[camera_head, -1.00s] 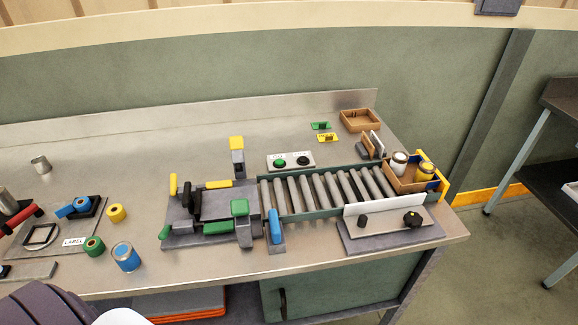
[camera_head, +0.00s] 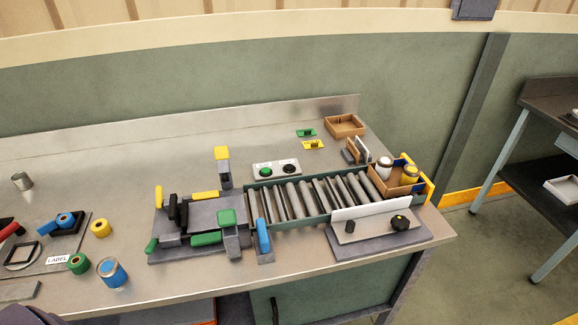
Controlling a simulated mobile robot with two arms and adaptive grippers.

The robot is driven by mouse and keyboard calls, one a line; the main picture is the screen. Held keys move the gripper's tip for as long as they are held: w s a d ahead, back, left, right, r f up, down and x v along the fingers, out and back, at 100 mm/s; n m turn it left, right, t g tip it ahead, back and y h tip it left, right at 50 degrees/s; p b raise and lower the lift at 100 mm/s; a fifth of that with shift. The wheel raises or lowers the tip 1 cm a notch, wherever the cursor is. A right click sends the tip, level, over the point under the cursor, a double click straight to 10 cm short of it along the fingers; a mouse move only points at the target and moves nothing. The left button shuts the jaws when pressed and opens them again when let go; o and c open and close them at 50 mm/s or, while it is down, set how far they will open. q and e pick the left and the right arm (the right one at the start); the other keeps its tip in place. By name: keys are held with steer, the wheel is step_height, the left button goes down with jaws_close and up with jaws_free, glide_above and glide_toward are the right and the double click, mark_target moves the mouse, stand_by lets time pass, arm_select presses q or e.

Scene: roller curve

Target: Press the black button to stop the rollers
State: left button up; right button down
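The black button (camera_head: 289,169) sits on a small light-grey control box behind the roller conveyor, to the right of a green button (camera_head: 265,172). The rollers (camera_head: 310,196) are grey cylinders in a dark green frame that runs across the right part of the bench. Whether they are turning cannot be told. Neither of my grippers is in view.
Grey blocks with yellow, green and black handles (camera_head: 205,240) stand left of the rollers, with a blue lever (camera_head: 263,236) in front. A wooden crate (camera_head: 385,187) with cans is at the right end. A white plate (camera_head: 371,211) edges the front.

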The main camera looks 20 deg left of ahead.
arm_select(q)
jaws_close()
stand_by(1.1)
